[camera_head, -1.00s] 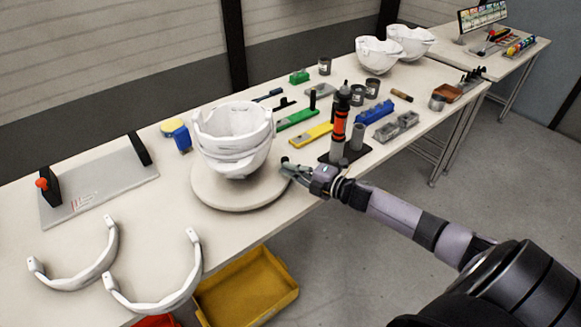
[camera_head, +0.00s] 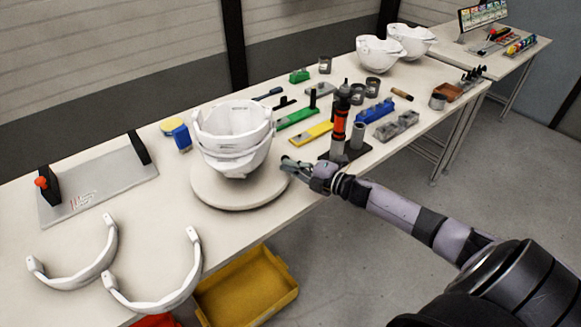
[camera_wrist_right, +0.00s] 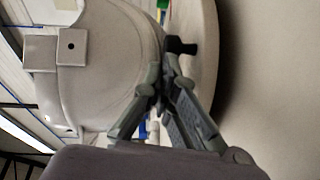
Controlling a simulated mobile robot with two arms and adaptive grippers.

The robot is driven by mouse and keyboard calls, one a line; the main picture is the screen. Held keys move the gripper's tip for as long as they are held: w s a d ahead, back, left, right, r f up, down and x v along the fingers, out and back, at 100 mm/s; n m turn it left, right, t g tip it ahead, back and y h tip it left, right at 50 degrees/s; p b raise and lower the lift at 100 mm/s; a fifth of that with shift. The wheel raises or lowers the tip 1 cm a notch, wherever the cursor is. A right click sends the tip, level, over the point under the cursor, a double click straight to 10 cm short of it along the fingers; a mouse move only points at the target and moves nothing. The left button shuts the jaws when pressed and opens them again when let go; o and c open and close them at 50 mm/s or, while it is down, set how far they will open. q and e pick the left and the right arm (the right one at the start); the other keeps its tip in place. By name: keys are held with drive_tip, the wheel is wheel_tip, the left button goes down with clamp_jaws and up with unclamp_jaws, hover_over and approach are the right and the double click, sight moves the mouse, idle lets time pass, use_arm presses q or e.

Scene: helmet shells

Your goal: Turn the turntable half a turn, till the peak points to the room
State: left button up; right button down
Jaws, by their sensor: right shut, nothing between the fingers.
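The round pale turntable (camera_head: 240,201) sits near the front edge of the bench. White helmet shells (camera_head: 232,140) stand on it, one above another; which way the peak points I cannot tell. My right gripper (camera_head: 286,163) is at the turntable's right rim, beside the shells. In the right wrist view my right gripper (camera_wrist_right: 168,75) has its fingertips together with nothing between them. The shell (camera_wrist_right: 110,85) and the turntable's rim (camera_wrist_right: 205,60) show close to the fingers there. Whether the fingers touch the rim I cannot tell. My left gripper is out of view.
An orange and black tool (camera_head: 341,120) stands in a holder just behind my right gripper. Two white curved bands (camera_head: 165,303) lie at the front left. A grey plate (camera_head: 95,190) lies at the left. A yellow bin (camera_head: 250,290) is below the bench edge.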

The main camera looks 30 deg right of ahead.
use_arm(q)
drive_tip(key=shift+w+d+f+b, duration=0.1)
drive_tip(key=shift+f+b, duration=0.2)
use_arm(e)
drive_tip(key=shift+w+d, duration=0.4)
drive_tip(key=shift+d, duration=0.05)
